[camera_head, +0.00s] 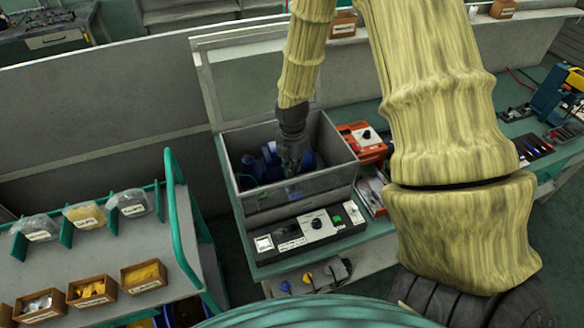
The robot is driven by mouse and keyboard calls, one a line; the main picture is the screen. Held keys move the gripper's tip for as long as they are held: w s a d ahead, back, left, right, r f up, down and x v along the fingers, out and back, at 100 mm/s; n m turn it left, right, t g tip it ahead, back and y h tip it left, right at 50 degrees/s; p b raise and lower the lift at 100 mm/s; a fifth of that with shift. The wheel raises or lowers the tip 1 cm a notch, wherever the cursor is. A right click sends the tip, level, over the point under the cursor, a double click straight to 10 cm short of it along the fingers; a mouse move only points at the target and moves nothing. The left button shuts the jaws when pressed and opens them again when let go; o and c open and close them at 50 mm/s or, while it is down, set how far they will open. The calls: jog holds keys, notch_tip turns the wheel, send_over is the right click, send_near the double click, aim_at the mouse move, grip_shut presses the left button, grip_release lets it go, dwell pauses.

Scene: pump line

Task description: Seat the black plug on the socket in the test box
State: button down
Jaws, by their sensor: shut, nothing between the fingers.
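The test box (346,180) is a grey open-topped box with a clear front and a raised clear lid behind it. Blue pump-like parts (268,165) are inside. My gripper (291,170) reaches down into the box, beside the blue parts, with its fingers shut and empty. The socket cannot be made out; the gripper and box wall may hide it. A black object (339,269), possibly the black plug, is at the bench front below the control panel, beside a yellow piece (308,279) and a blue piece (286,286).
A control panel (310,233) with a knob and a green button fronts the box. Red-orange devices (362,139) stand right of it. A trolley (90,240) with bags and wooden bins is at left. My arm hides part of the bench at right.

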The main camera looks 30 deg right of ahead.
jog(key=shift+f+b, duration=0.9)
jog(key=shift+f, duration=1.15)
jog(key=shift+r, duration=0.1)
dwell(0.4)
jog(key=shift+r+p, duration=2.15)
jog(key=shift+r, duration=0.45)
jog(key=shift+r+p, duration=0.3)
jog(key=shift+r, duration=0.8)
